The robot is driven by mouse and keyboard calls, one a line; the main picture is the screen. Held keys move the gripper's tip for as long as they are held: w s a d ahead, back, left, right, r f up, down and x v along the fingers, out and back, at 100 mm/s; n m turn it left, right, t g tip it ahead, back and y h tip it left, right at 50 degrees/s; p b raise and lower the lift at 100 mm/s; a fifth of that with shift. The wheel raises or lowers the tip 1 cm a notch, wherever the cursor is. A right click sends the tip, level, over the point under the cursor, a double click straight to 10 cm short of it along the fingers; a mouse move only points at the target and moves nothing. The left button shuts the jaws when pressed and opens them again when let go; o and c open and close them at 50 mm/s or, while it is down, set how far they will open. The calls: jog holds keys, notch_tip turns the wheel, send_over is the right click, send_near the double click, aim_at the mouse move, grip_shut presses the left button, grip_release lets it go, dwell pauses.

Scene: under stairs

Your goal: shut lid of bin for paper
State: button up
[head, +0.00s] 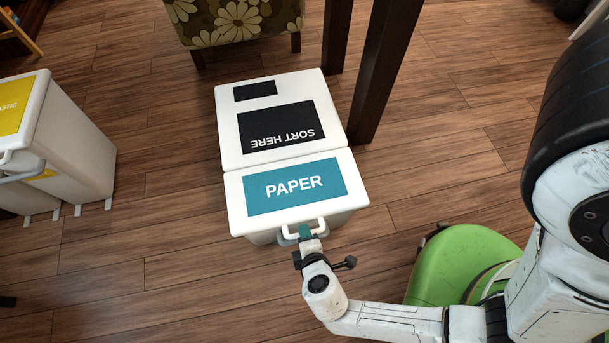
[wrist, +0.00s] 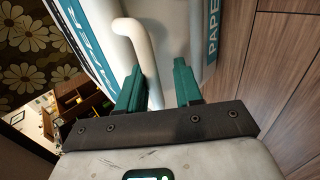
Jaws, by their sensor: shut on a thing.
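The white bin for paper (head: 262,238) stands on the floor in the middle of the head view. Its front lid panel (head: 357,197) carries a teal PAPER label and looks close to level with the rear panel; any small gap is hard to judge. A white loop handle (head: 321,223) sticks out from the panel's near edge. My gripper (head: 305,231) is at this handle, its jaws shut on the bar. In the wrist view, the handle (wrist: 139,42) runs down between the teal fingers of my gripper (wrist: 160,88). The fingertips partly hide the bar.
A white bin with a yellow label (head: 78,140) stands at the left. A flowered chair (head: 235,22) and dark wooden legs (head: 385,65) stand behind the paper bin. Bare wooden floor (head: 160,270) lies in front and between the bins.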

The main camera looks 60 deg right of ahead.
jog(key=o, duration=0.3)
jog(key=shift+s+d+f, duration=0.1)
jog(key=shift+s+f, duration=0.1)
jog(key=shift+s, duration=0.05)
jog(key=shift+w+r, duration=0.1)
jog(key=p+v, duration=0.4)
jog(key=v, duration=0.6)
jog(key=shift+a+r, duration=0.25)
jog(key=shift+r, duration=0.05)
jog(key=shift+d, duration=0.1)
